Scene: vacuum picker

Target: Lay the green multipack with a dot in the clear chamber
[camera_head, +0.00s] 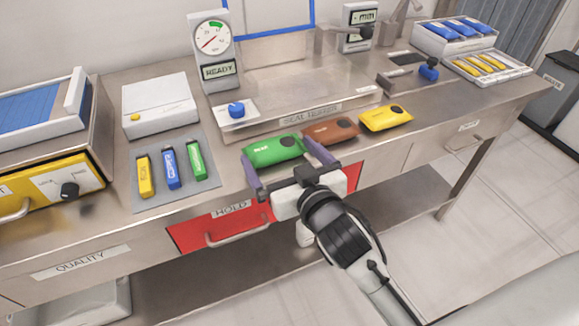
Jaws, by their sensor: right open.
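The green multipack (272,149) lies on the steel bench in front of the seal tester label, with a dark dot on its right part. My right gripper (289,158) is open, its two purple fingers at either end of the green pack. I cannot tell whether the fingers touch it. A brown pack (331,131) and a yellow pack (386,118), each with a dark dot, lie to its right. The clear chamber (285,84) appears to stand behind the packs, its walls hard to make out. My left gripper is out of view.
A gauge (212,40) with a READY display stands behind a blue knob (237,109). A grey mat (174,172) holds yellow, blue and green sticks at the left. A red HOLD drawer (225,222) is below the bench edge. Trays of blue and yellow packs (455,36) stand far right.

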